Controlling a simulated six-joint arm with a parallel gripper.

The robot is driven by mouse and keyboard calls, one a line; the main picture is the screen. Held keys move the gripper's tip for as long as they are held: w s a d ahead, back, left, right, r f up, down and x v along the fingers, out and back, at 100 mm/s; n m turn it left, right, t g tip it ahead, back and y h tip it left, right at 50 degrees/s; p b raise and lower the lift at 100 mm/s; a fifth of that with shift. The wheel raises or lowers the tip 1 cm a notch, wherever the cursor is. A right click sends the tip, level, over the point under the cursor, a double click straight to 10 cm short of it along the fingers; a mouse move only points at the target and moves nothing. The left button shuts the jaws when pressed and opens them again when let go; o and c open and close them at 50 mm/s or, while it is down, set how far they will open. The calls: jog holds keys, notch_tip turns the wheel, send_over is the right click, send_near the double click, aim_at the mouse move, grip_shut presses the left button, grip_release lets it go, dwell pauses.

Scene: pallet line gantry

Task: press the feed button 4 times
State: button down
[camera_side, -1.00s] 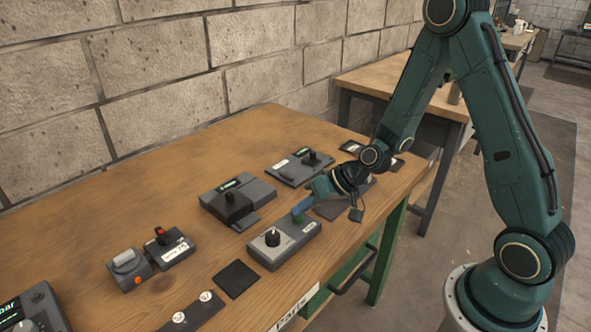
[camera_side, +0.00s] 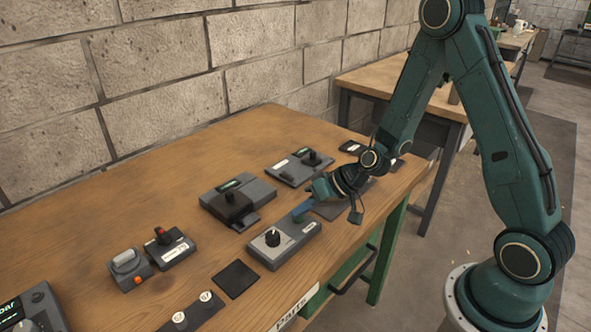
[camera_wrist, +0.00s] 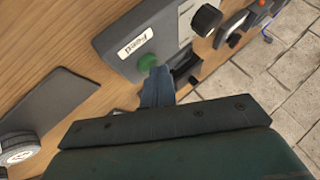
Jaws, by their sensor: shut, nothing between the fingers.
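The feed button is a green round button (camera_wrist: 147,62) beside a white label that seems to read "Feed" (camera_wrist: 134,42) on a grey box (camera_wrist: 112,42). In the side view the same grey box (camera_side: 262,252) carries a black knob (camera_side: 272,237) and lies near the table's front edge. My gripper (camera_side: 299,215) is shut and empty, pointing down at the far end of that box. In the wrist view its fingertips (camera_wrist: 160,70) overlap the button's edge. I cannot tell whether they touch it. In the side view the fingers hide the button.
Behind the box stands a dark grey unit with a black lever (camera_side: 232,205), and farther back another lever unit (camera_side: 299,167). A red-topped switch box (camera_side: 170,250) and a grey rocker box (camera_side: 130,268) are at left. A dark flat pad (camera_side: 236,279) lies nearer the front edge.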

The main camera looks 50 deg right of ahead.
aim_at(303, 218)
jog(key=shift+r, duration=0.95)
jog(key=shift+r, duration=0.1)
jog(key=shift+r, duration=2.4)
jog(key=shift+r, duration=0.1)
dwell(1.0)
notch_tip(303, 218, up, 4)
jog(key=shift+f, duration=0.2)
jog(key=shift+f, duration=0.1)
dwell(0.4)
jog(key=shift+f, duration=4.3)
